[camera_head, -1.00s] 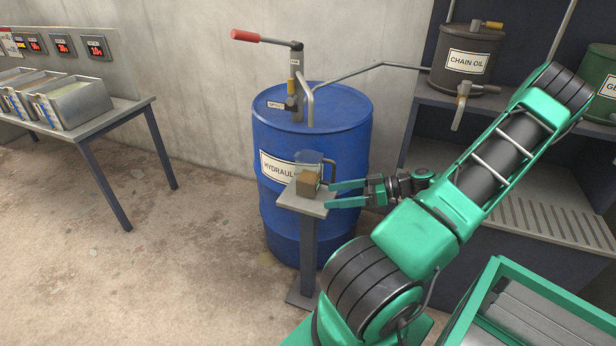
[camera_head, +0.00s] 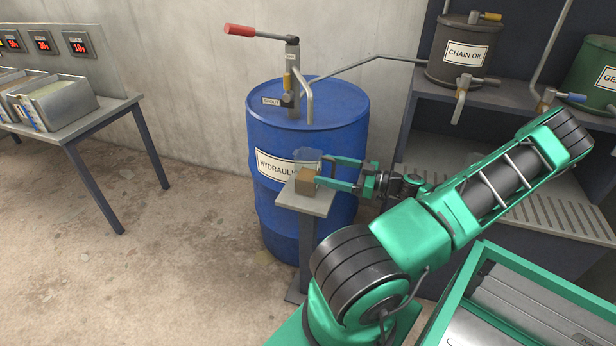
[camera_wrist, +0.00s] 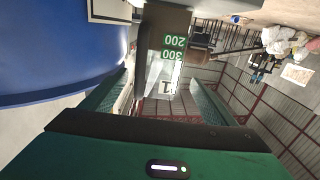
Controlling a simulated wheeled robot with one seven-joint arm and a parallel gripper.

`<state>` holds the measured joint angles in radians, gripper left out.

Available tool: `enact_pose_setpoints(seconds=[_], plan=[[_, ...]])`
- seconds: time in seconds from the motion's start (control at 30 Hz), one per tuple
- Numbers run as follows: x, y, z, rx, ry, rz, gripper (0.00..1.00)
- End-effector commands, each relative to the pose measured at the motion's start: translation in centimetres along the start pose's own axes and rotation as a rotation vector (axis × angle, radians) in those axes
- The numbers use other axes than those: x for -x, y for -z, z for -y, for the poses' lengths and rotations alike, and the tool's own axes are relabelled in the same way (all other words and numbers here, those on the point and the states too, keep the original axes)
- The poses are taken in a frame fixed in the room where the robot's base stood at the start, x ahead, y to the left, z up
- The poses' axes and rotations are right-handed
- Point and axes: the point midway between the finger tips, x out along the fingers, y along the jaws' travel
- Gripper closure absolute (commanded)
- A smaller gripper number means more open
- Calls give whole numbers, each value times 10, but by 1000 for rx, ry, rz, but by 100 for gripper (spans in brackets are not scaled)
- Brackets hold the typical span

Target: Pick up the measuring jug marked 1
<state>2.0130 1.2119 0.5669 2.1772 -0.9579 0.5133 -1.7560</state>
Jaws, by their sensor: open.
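The measuring jug (camera_head: 309,157) is a clear jug standing upright on a small grey stand (camera_head: 290,201) in front of the blue drum. In the wrist view the jug (camera_wrist: 153,72) shows green 200 and 300 marks and a white label with a 1, all upside down. My gripper (camera_head: 322,170) is at the jug's right side, at jug height. It is open, and in the wrist view its fingers lie on either side of the jug. The jug's handle side is partly hidden by the gripper. I cannot tell whether a finger touches it.
The blue hydraulic drum (camera_head: 274,215) is right behind the stand. Shelves with a chain oil can (camera_head: 461,51) stand at the right. The floor at the left is clear.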

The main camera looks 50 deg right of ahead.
Motion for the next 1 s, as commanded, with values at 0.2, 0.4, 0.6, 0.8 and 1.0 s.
enact_pose_setpoints(seconds=[0.2,0.4,0.6,0.8,1.0], plan=[[-13,0,0,0,-1,-1,20],[-38,3,-3,0,-1,-1,20],[-60,3,-4,-1,-1,-1,20],[-62,3,-4,0,-2,0,20],[-62,2,-4,0,-2,0,48]])
